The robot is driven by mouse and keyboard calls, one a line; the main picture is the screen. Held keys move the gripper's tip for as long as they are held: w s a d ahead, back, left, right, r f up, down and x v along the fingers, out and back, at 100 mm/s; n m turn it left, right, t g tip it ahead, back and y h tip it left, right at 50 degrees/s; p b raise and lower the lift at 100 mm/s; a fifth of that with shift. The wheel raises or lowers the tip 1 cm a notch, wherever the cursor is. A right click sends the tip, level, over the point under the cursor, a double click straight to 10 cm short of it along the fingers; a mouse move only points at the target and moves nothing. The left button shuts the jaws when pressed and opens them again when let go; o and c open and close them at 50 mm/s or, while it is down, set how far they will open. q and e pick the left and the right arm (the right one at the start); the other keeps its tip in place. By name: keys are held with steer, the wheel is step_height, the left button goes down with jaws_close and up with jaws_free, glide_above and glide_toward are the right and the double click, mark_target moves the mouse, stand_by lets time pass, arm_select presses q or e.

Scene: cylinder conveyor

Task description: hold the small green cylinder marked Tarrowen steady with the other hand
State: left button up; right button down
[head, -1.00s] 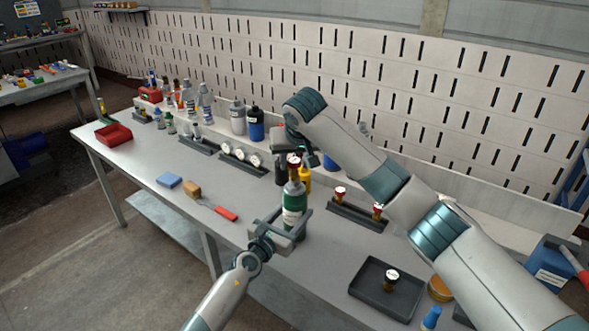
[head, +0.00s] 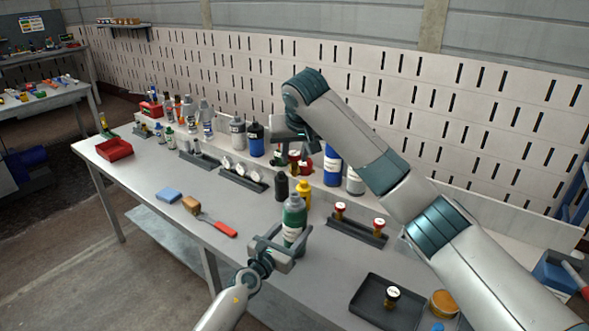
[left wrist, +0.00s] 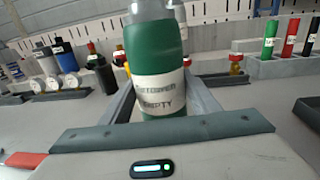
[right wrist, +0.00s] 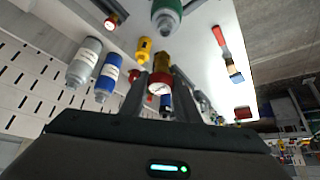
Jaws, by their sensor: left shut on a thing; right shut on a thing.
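The small green cylinder (head: 294,222) stands upright at the bench's front, with a white label that ends in "EMPTY" in the left wrist view (left wrist: 157,65); the name above it is blurred. My left gripper (head: 287,241) is shut around its body, one finger on each side. The cylinder's grey top shows bare. My right gripper (head: 293,148) is above and behind it, shut on a brass valve with a red top (right wrist: 161,80). The valve is held clear of the cylinder, which also shows in the right wrist view (right wrist: 166,12).
A black cylinder (head: 281,187) and a yellow one (head: 304,193) stand close behind the green one. A rack (head: 357,231) with two red-topped valves is to the right. A dark tray (head: 367,316) holds another valve. A red-handled brush (head: 222,228) lies left.

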mark_target(295, 171)
steer(key=shift+r, duration=1.55)
steer(key=shift+f, duration=0.1)
steer(key=shift+m+h, duration=0.3)
steer(key=shift+m, duration=0.2)
steer(key=shift+f, duration=2.8)
steer(key=shift+f, duration=0.2)
steer(key=shift+f, duration=0.9)
steer(key=shift+f, duration=0.75)
steer(key=c, duration=1.4)
jaws_free()
steer(key=shift+c, duration=0.2)
steer(key=shift+r, duration=0.1)
